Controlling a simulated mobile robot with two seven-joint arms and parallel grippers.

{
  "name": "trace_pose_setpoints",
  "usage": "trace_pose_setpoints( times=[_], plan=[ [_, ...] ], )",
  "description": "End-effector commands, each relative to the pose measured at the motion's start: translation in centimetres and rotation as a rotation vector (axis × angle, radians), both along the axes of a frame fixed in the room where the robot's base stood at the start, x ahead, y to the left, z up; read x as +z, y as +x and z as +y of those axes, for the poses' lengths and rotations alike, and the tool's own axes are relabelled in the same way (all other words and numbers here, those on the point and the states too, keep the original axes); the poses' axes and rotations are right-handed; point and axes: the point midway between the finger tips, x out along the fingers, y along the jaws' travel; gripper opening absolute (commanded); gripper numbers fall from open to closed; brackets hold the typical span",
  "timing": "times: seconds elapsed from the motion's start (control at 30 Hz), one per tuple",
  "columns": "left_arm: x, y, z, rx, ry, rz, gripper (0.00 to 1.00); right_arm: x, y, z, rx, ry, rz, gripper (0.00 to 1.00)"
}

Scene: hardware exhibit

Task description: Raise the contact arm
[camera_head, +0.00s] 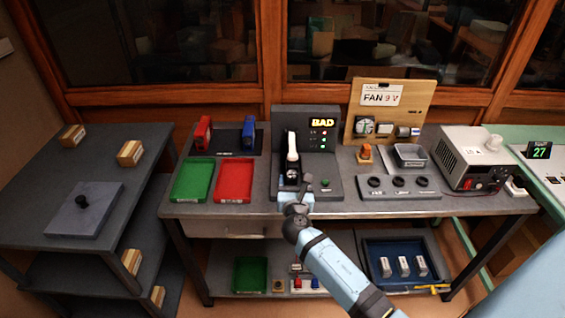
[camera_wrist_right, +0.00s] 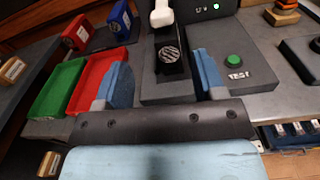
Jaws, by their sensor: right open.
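The contact arm (camera_head: 292,147) is a white lever on the dark test fixture (camera_head: 318,150). Its white end (camera_wrist_right: 162,15) shows at the top of the right wrist view. Below it, in a black slot, is a round ribbed grey face (camera_wrist_right: 170,58). My right gripper (camera_head: 297,183) is at the front of the fixture, in front of the lever. Its blue fingers (camera_wrist_right: 163,78) are spread apart with nothing held between them. The lever's end is beyond the fingertips, apart from them. My left gripper is not in view.
The fixture has a lit BAD sign (camera_head: 322,122) and a green TEST button (camera_wrist_right: 235,61) right of my fingers. A green tray (camera_head: 178,195) and a red tray (camera_head: 233,195) are left. A FAN 9 V board (camera_head: 352,110) and a power supply (camera_head: 476,152) are right.

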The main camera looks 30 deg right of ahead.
Motion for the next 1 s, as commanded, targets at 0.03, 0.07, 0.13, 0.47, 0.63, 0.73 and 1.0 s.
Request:
trace_pose_setpoints(
  times=[0.03,0.07,0.13,0.47,0.63,0.73,1.0],
  plan=[
    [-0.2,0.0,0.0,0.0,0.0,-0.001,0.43,0.2,0.4,-0.2,-0.008,-0.042,0.007,0.64],
    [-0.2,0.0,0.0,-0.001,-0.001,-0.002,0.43,0.4,0.5,-0.3,-0.011,-0.06,0.01,0.64],
    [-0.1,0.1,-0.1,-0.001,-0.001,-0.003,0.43,0.7,0.9,-0.6,-0.016,-0.085,0.015,0.64],
    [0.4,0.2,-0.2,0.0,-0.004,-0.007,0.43,0.8,5.4,-3.4,-0.017,-0.086,0.015,0.64],
    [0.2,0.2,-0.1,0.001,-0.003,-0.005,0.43,0.7,8.5,-5.3,-0.017,-0.085,0.016,0.64],
    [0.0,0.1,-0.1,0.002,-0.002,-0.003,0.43,0.7,10.0,-6.2,-0.016,-0.083,0.014,0.64],
    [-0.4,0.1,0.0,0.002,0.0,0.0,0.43,0.7,12.2,-7.5,-0.015,-0.083,0.014,0.64]
  ],
)
